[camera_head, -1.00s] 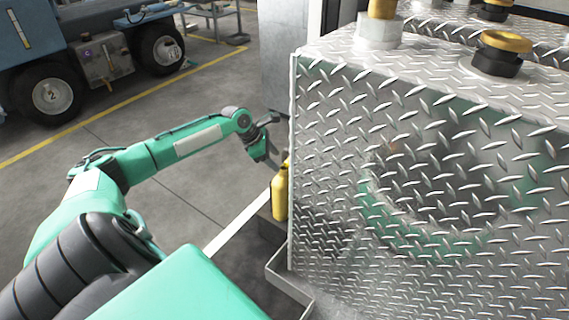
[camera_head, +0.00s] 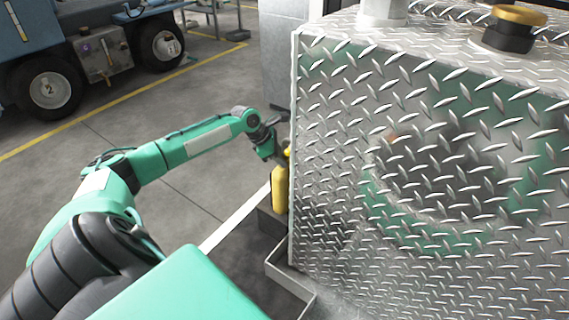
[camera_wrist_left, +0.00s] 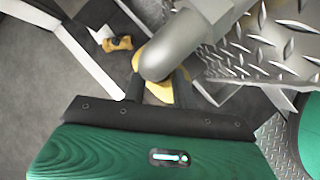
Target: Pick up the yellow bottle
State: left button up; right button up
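The yellow bottle (camera_head: 279,188) stands upright on a dark ledge close to the left edge of the metal tread-plate box. My left gripper (camera_head: 275,152) is at the bottle's upper end, coming from the left. In the left wrist view its two dark fingers (camera_wrist_left: 158,90) are apart, with yellow of the bottle (camera_wrist_left: 157,93) showing between them. A grey rounded part covers much of the bottle there, so contact with the fingers cannot be seen. My right gripper is not in view.
The tread-plate box (camera_head: 430,170) fills the right side, close beside the left gripper. A pale metal rim (camera_head: 290,285) runs below the bottle. In the left wrist view a small yellow-and-dark object (camera_wrist_left: 117,43) lies farther off. Open floor (camera_head: 190,205) lies to the left.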

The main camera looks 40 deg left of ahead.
pick_arm(q)
grip_shut()
dwell(1.1)
